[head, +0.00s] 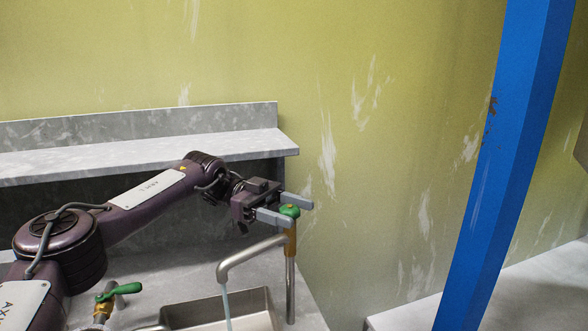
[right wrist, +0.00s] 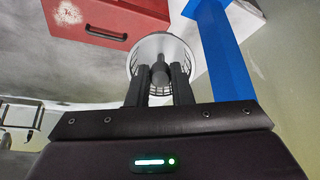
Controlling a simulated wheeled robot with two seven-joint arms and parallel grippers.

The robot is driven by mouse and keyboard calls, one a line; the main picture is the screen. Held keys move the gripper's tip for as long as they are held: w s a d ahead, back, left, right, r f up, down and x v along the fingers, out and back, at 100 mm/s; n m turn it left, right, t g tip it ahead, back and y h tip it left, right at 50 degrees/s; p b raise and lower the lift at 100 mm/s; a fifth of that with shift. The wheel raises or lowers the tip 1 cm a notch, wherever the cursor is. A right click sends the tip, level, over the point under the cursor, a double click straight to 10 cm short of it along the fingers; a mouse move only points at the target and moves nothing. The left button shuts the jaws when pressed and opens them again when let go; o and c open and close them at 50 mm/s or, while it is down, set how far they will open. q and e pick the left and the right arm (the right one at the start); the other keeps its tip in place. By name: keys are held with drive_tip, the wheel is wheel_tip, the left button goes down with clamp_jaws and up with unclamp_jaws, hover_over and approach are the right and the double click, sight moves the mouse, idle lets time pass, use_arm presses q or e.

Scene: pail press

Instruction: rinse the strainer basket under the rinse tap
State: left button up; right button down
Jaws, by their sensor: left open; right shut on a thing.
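The rinse tap (head: 252,252) is a grey metal spout on a post with a green knob (head: 290,210) on top. A thin stream of water (head: 228,308) falls from the spout toward the steel sink (head: 259,309). My left gripper (head: 299,212) is open, with its fingers on either side of the green knob; I cannot tell whether they touch it. My right gripper (right wrist: 160,76) is shut on the strainer basket's dark handle in the right wrist view. The strainer basket (right wrist: 146,48) is pale with a slotted wall. Neither the basket nor my right gripper shows in the head view.
A brass valve with a green lever (head: 122,289) stands left of the sink. A grey shelf (head: 150,150) runs above the counter. A blue post (head: 505,170) rises at the right, and shows beside the basket in the right wrist view. A red case (right wrist: 100,22) lies near the basket there.

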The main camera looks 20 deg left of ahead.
use_arm(q)
drive_tip(key=shift+n+t+h+p, duration=0.3)
drive_tip(key=shift+n+t+p, duration=0.3)
drive_tip(key=shift+n+t, duration=1.05)
use_arm(e)
drive_tip(key=shift+r, duration=0.6)
